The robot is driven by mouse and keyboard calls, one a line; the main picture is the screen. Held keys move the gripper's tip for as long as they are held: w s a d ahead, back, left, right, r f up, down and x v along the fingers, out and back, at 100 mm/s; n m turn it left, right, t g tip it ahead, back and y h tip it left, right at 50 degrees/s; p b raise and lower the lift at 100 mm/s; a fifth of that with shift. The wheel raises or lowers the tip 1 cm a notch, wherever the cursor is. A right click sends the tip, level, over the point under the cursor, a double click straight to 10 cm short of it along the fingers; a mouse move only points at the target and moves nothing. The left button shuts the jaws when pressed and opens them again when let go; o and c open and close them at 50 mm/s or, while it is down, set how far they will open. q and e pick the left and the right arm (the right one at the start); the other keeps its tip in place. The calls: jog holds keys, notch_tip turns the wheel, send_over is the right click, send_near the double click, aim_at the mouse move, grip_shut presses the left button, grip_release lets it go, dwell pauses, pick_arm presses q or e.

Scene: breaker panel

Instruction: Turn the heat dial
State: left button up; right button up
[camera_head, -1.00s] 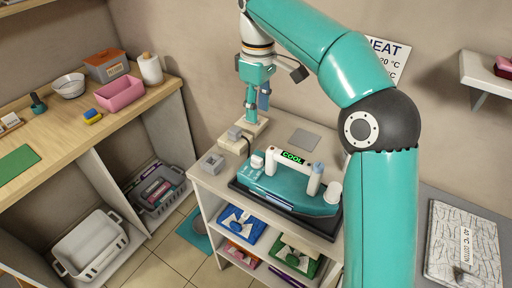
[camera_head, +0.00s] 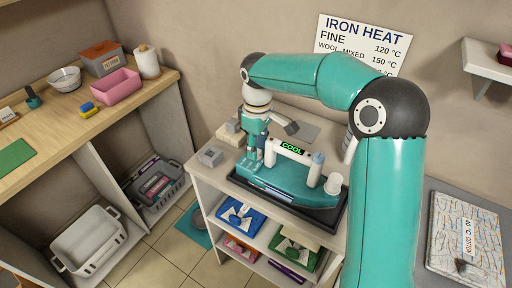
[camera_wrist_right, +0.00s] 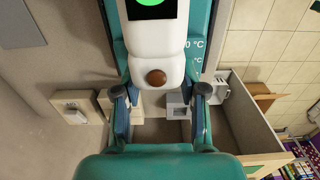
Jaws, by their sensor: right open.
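The teal iron (camera_head: 285,183) lies on a dark tray on the cabinet top. Its white handle carries a green-lit COOL display (camera_head: 293,149). My right gripper (camera_head: 261,156) points down at the left end of the iron. In the right wrist view my open right gripper (camera_wrist_right: 160,96) has one finger on each side of a white end piece with a brown round knob (camera_wrist_right: 156,77). Contact is unclear. Part of a °C scale (camera_wrist_right: 196,52) shows on the teal body. I cannot tell the dial's setting. My left gripper is out of view.
The IRON HEAT sign (camera_head: 362,42) on the wall is partly hidden by my arm. A small grey box (camera_head: 210,157) and a pale block (camera_head: 229,134) stand left of the iron. A patterned board (camera_head: 465,235) lies at the right.

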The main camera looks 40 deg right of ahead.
jog(key=shift+f, duration=0.3)
